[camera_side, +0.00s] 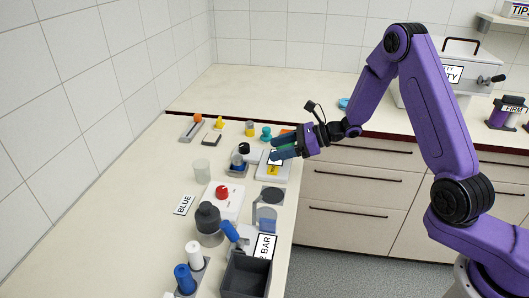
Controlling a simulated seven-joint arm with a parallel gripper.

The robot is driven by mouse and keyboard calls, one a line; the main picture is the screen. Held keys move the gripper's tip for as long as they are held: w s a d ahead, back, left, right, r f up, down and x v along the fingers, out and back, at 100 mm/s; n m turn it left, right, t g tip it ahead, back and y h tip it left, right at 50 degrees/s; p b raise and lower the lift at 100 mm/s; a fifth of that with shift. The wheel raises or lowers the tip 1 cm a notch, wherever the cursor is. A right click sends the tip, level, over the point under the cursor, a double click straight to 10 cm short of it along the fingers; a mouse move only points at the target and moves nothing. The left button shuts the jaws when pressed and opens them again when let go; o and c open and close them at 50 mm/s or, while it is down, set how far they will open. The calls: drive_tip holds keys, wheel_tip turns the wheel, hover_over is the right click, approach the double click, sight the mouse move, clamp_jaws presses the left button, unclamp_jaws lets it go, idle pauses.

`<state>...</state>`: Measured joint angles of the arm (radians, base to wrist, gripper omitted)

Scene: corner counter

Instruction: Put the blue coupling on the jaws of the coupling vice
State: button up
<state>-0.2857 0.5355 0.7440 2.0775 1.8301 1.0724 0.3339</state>
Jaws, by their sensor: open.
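My gripper (273,148) has teal fingers and is open, at the right edge of the counter above a white unit (265,172) with a yellow mark. I see nothing between the fingers. A blue cylinder (230,231) leans tilted beside the dark grey bottle. Another blue cylinder (185,279) stands upright on a grey holder (200,264) with a white one (194,254). I cannot tell which blue piece is the coupling. The grey-white fixture (245,241) by the tilted cylinder may be the vice; its jaws are not clear. My gripper is well apart from these.
A dark open bin (246,277) stands at the near edge beside a BAR label (265,247). A dark grey bottle (208,219), a white box with a red knob (222,192) and a BLUE card (184,205) lie mid-counter. Small items stand at the back. The left counter is clear.

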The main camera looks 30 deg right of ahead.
drive_tip(key=shift+s+d+r, duration=0.25)
drive_tip(key=shift+s+d, duration=0.15)
drive_tip(key=shift+d, duration=0.1)
drive_tip(key=s+a+r+n+g, duration=0.2)
drive_tip(key=s+a+n+g, duration=0.15)
drive_tip(key=s+n, duration=0.2)
drive_tip(key=s+a+r+n+g+h, duration=0.1)
drive_tip(key=s+a+n+g, duration=0.3)
drive_tip(key=s, duration=0.3)
drive_tip(key=s+a+r+n+g, duration=0.2)
drive_tip(key=s+n+g, duration=0.2)
drive_tip(key=s+n, duration=0.3)
drive_tip(key=s+d+r+n+t+h, duration=0.1)
drive_tip(key=s+d+n+h, duration=0.3)
drive_tip(key=s+n, duration=0.5)
drive_tip(key=s+d+r+n+t+h, duration=0.1)
drive_tip(key=s+d+n+t+h, duration=0.1)
drive_tip(key=s+d+n+h, duration=0.3)
drive_tip(key=s+d+n, duration=0.4)
drive_tip(key=s+n, duration=0.1)
drive_tip(key=n, duration=0.2)
drive_tip(key=shift+d+r, duration=0.15)
drive_tip(key=shift+d, duration=0.05)
drive_tip(key=shift+o, duration=0.2)
drive_tip(key=shift+n+t, duration=0.25)
